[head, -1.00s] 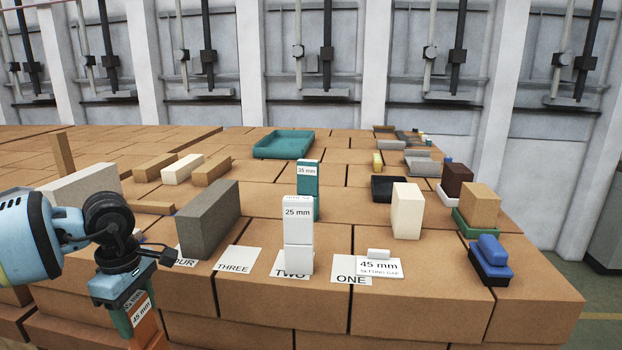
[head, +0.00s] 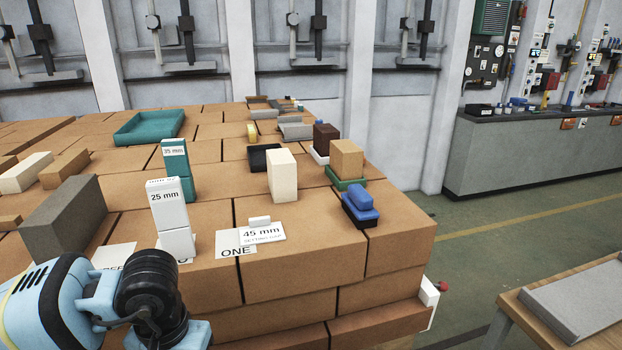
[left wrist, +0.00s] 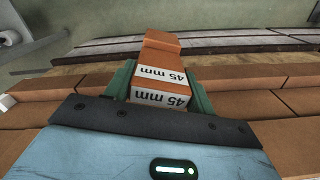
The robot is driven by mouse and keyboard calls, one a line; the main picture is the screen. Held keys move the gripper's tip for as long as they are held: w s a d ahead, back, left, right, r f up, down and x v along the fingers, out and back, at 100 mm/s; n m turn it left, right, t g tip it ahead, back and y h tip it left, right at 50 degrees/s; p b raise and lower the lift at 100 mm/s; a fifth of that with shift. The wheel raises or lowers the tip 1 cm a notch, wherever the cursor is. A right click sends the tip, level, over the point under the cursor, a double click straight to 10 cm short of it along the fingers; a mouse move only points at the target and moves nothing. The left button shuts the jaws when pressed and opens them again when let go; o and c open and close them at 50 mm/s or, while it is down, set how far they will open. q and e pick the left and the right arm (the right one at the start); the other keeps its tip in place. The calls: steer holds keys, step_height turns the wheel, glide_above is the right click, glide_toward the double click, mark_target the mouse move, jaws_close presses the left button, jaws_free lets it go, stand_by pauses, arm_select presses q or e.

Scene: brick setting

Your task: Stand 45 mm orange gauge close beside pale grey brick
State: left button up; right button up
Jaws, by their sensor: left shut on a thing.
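The orange gauge (left wrist: 162,42), with white "45 mm" labels, shows in the left wrist view. My left gripper (left wrist: 158,88) is shut on it, a green finger on each side. In the head view my left arm comes in at the lower left; its fingers and the gauge are below the frame. No brick that I can surely call the pale grey one shows in the head view now. A cream-white block (head: 282,175) stands near the right end of the brick top, and a darker grey brick (head: 66,220) stands at the left. My right gripper is not in view.
A blue-topped block (head: 360,206) is near the right edge. A wooden table (head: 520,300) with a grey slab (head: 580,300) stands lower right.

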arm_select(q)
steer(key=s+f, duration=0.4)
steer(key=f, duration=1.1)
steer(key=shift+w+d, duration=0.1)
steer(key=shift+d, duration=0.05)
